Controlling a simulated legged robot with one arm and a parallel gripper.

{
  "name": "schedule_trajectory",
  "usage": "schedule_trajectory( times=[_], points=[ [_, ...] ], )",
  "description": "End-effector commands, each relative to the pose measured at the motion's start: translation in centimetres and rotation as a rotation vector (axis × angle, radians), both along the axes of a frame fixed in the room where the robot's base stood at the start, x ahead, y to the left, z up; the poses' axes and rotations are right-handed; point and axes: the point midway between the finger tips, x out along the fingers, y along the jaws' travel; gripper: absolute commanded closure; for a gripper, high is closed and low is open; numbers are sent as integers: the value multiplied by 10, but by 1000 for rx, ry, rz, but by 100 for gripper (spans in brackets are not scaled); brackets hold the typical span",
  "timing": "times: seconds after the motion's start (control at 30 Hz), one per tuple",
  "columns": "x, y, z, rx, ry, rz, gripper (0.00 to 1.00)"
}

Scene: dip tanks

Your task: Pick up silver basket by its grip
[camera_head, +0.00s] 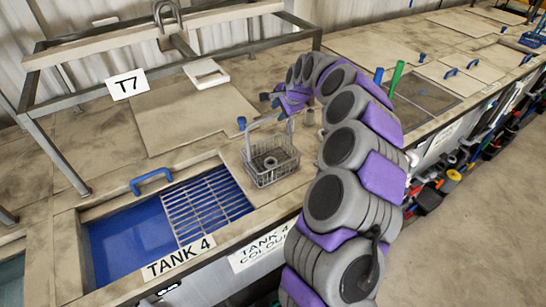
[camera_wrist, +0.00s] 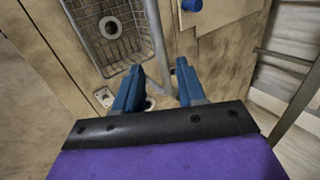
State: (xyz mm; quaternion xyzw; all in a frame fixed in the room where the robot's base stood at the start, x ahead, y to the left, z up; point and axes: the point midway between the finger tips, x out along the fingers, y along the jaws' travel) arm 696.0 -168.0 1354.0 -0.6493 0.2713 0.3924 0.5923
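The silver basket (camera_head: 256,173) is a wire mesh basket on the wooden deck beside Tank 4, with a grey ring (camera_head: 270,163) inside. Its grey grip (camera_head: 264,122) arches above it. In the wrist view the basket (camera_wrist: 88,45) is at upper left, and the grip (camera_wrist: 156,35) runs down toward the space between my blue fingers. My gripper (camera_wrist: 159,66) is open, with a clear gap between the fingers. In the head view my gripper (camera_head: 270,99) is just above and behind the grip. I cannot tell whether either finger touches it.
Tank 4 (camera_head: 130,240) is open at lower left, with blue liquid and a slatted grate (camera_head: 207,205). A metal frame (camera_head: 40,130) with a T7 sign (camera_head: 127,84) stands behind. Closed lids (camera_head: 178,118) cover the deck there. Green and blue handles (camera_head: 397,78) stand right of my arm.

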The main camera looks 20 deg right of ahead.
Motion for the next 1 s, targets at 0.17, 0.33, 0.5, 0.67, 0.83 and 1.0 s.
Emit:
schedule_trajectory(
  times=[0.17, 0.33, 0.5, 0.67, 0.83, 1.0],
  points=[
    [5, 9, -5, -7, -1, 4, 60],
    [15, 12, -20, -7, 3, 4, 60],
    [27, 7, -38, -3, 2, 3, 60],
    [31, 4, -47, 1, 1, 2, 60],
    [32, 6, -48, -1, 0, 3, 60],
    [32, 10, -47, -5, 0, 4, 67]
  ],
)
